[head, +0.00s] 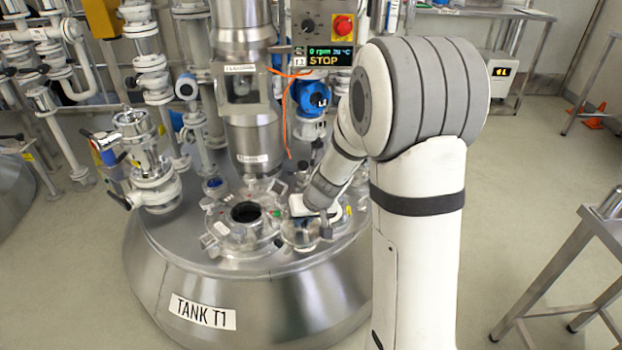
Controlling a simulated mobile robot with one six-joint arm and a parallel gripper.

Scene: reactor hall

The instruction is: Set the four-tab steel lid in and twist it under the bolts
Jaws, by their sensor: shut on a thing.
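The steel tank T1 (165,272) stands at centre-left, with a round dark opening (245,212) in the raised ring on its top. Small fittings that may be the bolts sit around that ring, too small to tell apart. My gripper (318,228) is low over the tank top, to the right of the opening. It is shut on a shiny round steel piece (300,237), which seems to be the lid. The lid's tabs cannot be made out, and my gripper hides part of it. I cannot tell whether the lid touches the tank top. It is not over the opening.
A thick steel column (255,140) rises behind the opening. A control box (322,35) with a red knob reads STOP, and an orange cable (288,110) hangs near it. White valves and pipes (152,165) crowd the left. A steel bench (560,275) stands at right, with open floor before it.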

